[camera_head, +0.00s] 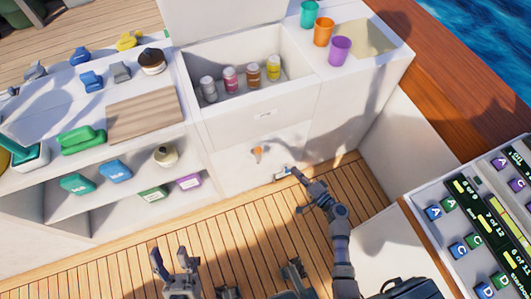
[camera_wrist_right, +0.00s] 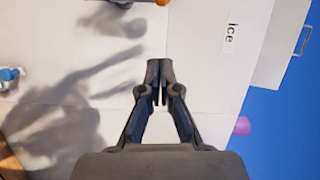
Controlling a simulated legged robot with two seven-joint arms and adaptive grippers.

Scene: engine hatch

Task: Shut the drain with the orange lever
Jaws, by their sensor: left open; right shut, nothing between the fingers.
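The orange lever (camera_head: 258,153) sits on the white cabinet front, below the open drawer, in the head view. My right gripper (camera_head: 282,174) is below and to the right of the lever, near the lower cabinet front, apart from the lever. In the right wrist view its fingers (camera_wrist_right: 158,82) are shut with nothing between them, in front of a white panel. My left gripper (camera_head: 170,256) is open and empty over the deck. No drain opening can be made out.
Cups stand on the counter at the upper right. Shelves (camera_head: 110,218) with boxes are on the left. A lettered panel (camera_head: 440,205) stands at the right. The wooden deck (camera_head: 120,262) is clear.

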